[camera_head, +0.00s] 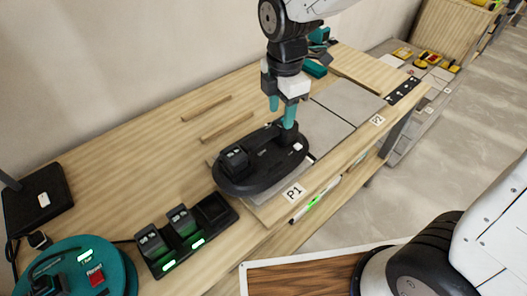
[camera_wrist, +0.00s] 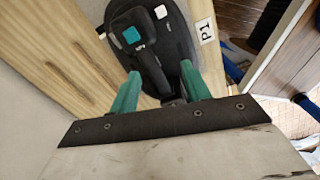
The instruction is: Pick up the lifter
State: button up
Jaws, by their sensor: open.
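The lifter (camera_head: 240,183) is a black oval device with a raised handle bar. It lies on the tile at the spot marked P1. In the wrist view the lifter (camera_wrist: 180,35) shows at the top, with a teal patch and a light button on it. My gripper (camera_head: 281,115) is above the right end of the lifter, its teal fingers pointing down. In the wrist view my gripper (camera_wrist: 160,68) has its two green fingers apart, with part of the handle showing between them. I cannot tell whether the fingers touch it.
A charger with batteries (camera_head: 185,232) and a teal round device (camera_head: 75,270) with a red button stand at the front left. Grey tiles (camera_head: 348,103) lie beyond the lifter. Wooden strips (camera_head: 226,126) lie near the wall. The bench between them is clear.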

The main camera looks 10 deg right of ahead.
aim_at(264, 134)
jog(key=a+f+n, duration=0.1)
jog(key=w+a+f+n, duration=0.1)
jog(key=f, duration=0.1)
jog(key=shift+a+f, duration=0.1)
jog(key=shift+a, duration=0.2)
jog(key=f, duration=0.4)
jog(key=a+f, duration=0.1)
jog(key=f, duration=0.1)
jog(key=shift+s+a+f, duration=0.1)
jog(key=shift+s+f, duration=0.05)
jog(key=shift+s, duration=0.15)
jog(key=shift+f, duration=0.35)
jog(key=shift+f, duration=0.25)
grip_shut()
